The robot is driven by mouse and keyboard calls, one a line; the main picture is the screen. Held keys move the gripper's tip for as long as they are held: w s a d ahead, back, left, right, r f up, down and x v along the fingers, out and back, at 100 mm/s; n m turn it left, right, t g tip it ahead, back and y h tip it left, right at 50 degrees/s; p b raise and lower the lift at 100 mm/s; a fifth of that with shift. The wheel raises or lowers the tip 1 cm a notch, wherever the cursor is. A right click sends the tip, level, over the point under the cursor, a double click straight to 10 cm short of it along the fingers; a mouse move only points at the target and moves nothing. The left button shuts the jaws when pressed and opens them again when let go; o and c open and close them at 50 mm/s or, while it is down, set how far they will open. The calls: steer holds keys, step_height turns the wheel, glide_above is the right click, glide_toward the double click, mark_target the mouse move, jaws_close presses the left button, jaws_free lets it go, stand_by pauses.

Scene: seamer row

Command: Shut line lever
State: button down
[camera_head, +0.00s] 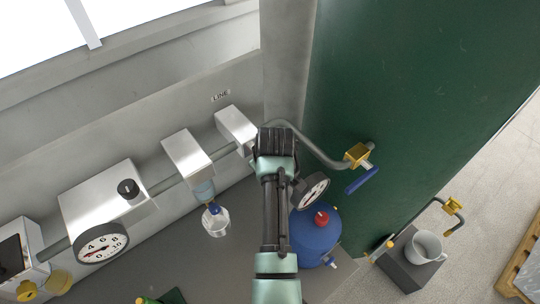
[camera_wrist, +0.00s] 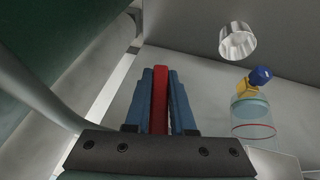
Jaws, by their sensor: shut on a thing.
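In the wrist view, my gripper (camera_wrist: 162,105) is shut on a red lever (camera_wrist: 160,98), a straight bar that lies between its two blue fingers. In the head view, my arm's dark wrist (camera_head: 277,141) hides the fingers and the red lever. It stands just right of a pale box (camera_head: 236,127) on the pipe, below the LINE label (camera_head: 221,96) on the wall. How far the lever is turned cannot be told.
A yellow valve with a blue lever (camera_head: 362,181) is on the green panel at right. A blue tank (camera_head: 316,240) and a gauge (camera_head: 311,189) stand close beside my arm.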

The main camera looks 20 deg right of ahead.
steer(key=shift+s+a+g+y, duration=0.15)
steer(key=shift+a+g+y, duration=0.25)
steer(key=shift+y, duration=0.6)
steer(key=shift+a+f, duration=0.1)
steer(key=shift+a, duration=0.1)
steer(key=c, duration=0.8)
jaws_free()
steer(key=shift+o, duration=0.2)
steer(key=b+v, duration=0.2)
steer(key=v, duration=1.1)
steer(key=shift+d+b, duration=0.2)
steer(key=shift+b, duration=0.2)
